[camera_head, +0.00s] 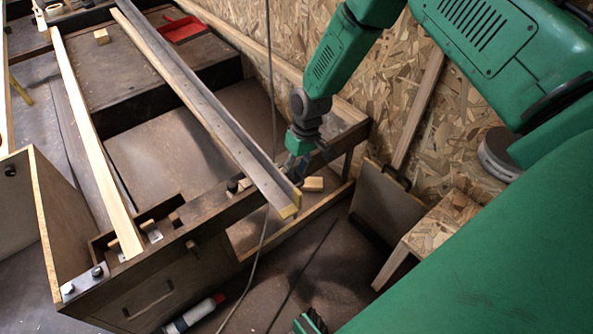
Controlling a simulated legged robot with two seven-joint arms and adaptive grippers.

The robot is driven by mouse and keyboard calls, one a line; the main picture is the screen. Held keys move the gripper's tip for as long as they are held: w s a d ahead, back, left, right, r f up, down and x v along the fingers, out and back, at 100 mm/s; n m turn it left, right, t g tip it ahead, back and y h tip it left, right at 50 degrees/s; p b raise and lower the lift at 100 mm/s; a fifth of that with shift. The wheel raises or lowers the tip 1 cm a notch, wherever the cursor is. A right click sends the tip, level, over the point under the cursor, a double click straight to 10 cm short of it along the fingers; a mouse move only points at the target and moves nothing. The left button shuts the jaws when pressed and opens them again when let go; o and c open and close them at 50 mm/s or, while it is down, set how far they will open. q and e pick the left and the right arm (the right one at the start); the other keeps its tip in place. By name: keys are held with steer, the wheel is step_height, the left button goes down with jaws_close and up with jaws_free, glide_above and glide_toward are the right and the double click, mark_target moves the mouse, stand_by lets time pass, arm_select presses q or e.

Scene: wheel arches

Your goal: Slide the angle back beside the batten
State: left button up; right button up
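The angle (225,133) is a long grey metal profile with a pale yellowish edge and a yellow near end. It runs diagonally from the top left across the bench, and its near end juts past the bench's front edge. The batten (90,125) is a long pale wooden strip to its left, with a wide gap between them at the near end. My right gripper (297,170) is at the right side of the angle's near end, pointing down. Its fingers are small, dark and partly hidden, so I cannot tell whether they touch or grip it.
The wooden bench front (160,290) has a drawer handle and clamps. A red dustpan (183,29) and a small wood block (101,37) lie at the back. A chipboard wall (375,75) stands close on the right. A cable hangs near the angle. A bottle (193,313) lies below.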

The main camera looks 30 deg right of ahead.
steer(key=shift+a, duration=0.15)
steer(key=shift+c, duration=0.3)
steer(key=shift+a, duration=0.1)
jaws_close()
steer(key=d, duration=0.7)
steer(key=shift+w+d+n, duration=0.3)
steer(key=shift+w+d, duration=0.05)
steer(key=shift+d, duration=0.05)
steer(key=shift+o, duration=0.3)
jaws_free()
steer(key=shift+r, duration=0.15)
step_height(320, 180, up, 7)
steer(key=d, duration=0.1)
steer(key=shift+d, duration=0.15)
